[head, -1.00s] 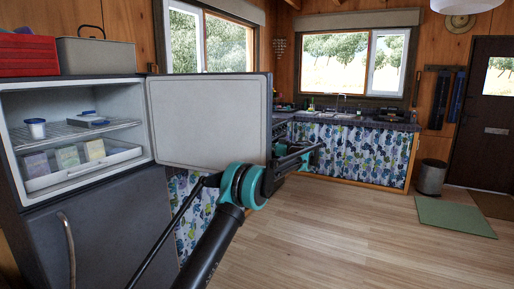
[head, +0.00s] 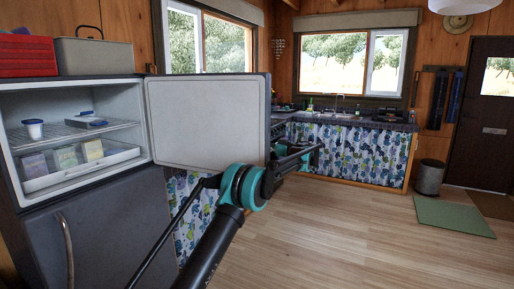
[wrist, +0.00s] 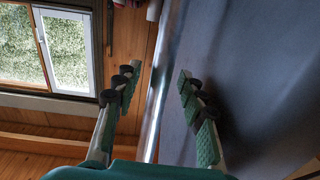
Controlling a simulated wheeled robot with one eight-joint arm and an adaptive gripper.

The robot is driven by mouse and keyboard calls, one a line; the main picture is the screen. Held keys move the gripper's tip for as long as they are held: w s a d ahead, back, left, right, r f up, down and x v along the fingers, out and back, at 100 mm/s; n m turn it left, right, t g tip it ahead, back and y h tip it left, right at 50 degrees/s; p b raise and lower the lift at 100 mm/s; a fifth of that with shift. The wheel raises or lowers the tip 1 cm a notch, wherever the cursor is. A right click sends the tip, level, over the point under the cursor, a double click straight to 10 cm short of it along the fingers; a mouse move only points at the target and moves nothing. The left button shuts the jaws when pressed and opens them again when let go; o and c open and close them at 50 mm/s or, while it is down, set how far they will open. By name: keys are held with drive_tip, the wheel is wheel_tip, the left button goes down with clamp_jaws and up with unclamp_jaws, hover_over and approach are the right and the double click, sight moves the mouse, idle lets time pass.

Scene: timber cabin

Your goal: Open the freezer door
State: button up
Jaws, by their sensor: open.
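The freezer door (head: 207,120) stands swung wide open in the head view, its pale inner panel facing me. The open freezer compartment (head: 75,118) shows to its left. My arm reaches past the door's lower right corner. My gripper (head: 313,152) is beyond the door's free edge, partly hidden and small in the head view. In the wrist view my gripper (wrist: 157,80) is open, its two green-padded fingers apart. A shiny metal strip (wrist: 163,85), the door's handle or edge, runs between them. The door's dark outer face (wrist: 245,65) fills the right side. Contact cannot be told.
The lower fridge door (head: 105,225) with its curved handle is closed. Inside the freezer are a tub and several packets. A red box (head: 27,56) and a grey case (head: 95,56) stand on top.

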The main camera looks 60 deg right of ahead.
drive_tip(key=s, duration=1.1)
drive_tip(key=shift+s, duration=0.2)
